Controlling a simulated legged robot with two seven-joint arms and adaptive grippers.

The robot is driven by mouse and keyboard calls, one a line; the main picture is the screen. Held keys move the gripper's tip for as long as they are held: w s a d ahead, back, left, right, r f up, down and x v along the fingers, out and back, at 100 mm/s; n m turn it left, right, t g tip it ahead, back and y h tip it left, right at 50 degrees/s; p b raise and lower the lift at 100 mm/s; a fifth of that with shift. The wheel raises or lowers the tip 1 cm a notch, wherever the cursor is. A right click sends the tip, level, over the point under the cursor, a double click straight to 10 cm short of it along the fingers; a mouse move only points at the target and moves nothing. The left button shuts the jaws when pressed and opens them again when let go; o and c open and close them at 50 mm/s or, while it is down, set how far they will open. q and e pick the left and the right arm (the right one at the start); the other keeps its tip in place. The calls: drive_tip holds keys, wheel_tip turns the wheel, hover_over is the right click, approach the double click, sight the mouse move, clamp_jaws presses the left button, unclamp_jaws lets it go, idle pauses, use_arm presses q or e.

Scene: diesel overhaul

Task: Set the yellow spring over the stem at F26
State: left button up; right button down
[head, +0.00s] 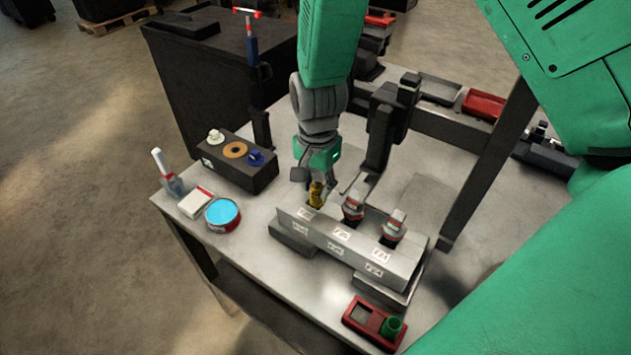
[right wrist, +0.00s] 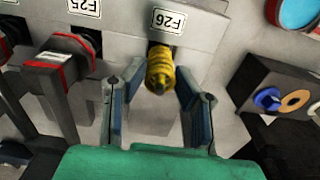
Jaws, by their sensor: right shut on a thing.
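The yellow spring (head: 316,193) stands at the left end of the grey block (head: 345,245), behind that end's label. In the right wrist view the spring (right wrist: 160,70) is just below the F26 label (right wrist: 168,20), at that station. My right gripper (head: 318,178) is over that end of the block, shut on the spring, with one finger on each side of it. The right gripper (right wrist: 158,95) also shows in the right wrist view. The stem is hidden by the spring, and I cannot tell how far down the spring sits. My left gripper is not in view.
Two red-banded dark parts (head: 353,207) (head: 394,226) stand at the neighbouring stations. A black block with rings (head: 238,165), a blue-topped tin (head: 222,214) and a white box (head: 195,203) are left. A red tray (head: 372,324) lies in front.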

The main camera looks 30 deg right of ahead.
drive_tip(key=shift+f, duration=0.1)
idle(0.3)
drive_tip(key=shift+f, duration=0.5)
idle(0.7)
drive_tip(key=c, duration=0.8)
unclamp_jaws()
drive_tip(key=shift+o, duration=0.2)
drive_tip(key=shift+r+p, duration=0.7)
drive_tip(key=shift+r, duration=3.25)
